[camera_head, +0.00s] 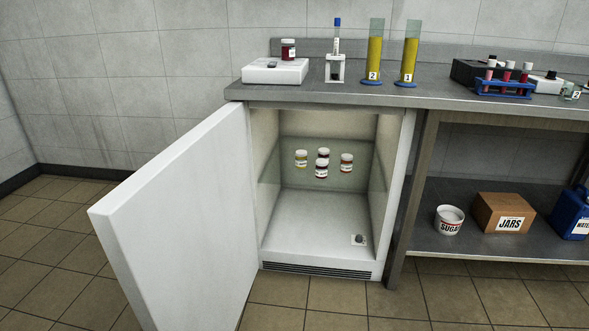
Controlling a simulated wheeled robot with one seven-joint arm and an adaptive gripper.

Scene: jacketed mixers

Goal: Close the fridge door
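The fridge (321,269) is a white under-counter unit below the left end of the steel worktop. Its white door (180,235) stands wide open, swung out to the left and toward me, with the hinge side at the fridge's left edge. Inside, several small jars with white lids, one of them this jar (301,160), stand on a glass shelf. A small dark round item on a white label (358,240) is on the fridge floor at the right. My gripper is not in view.
The worktop (340,93) carries a white scale (275,71) with a jar, two yellow cylinders (374,55) and a tube rack (504,88). The lower shelf (480,244) at right holds a sugar tub, a box and a blue can. The tiled floor (310,300) before the fridge is clear.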

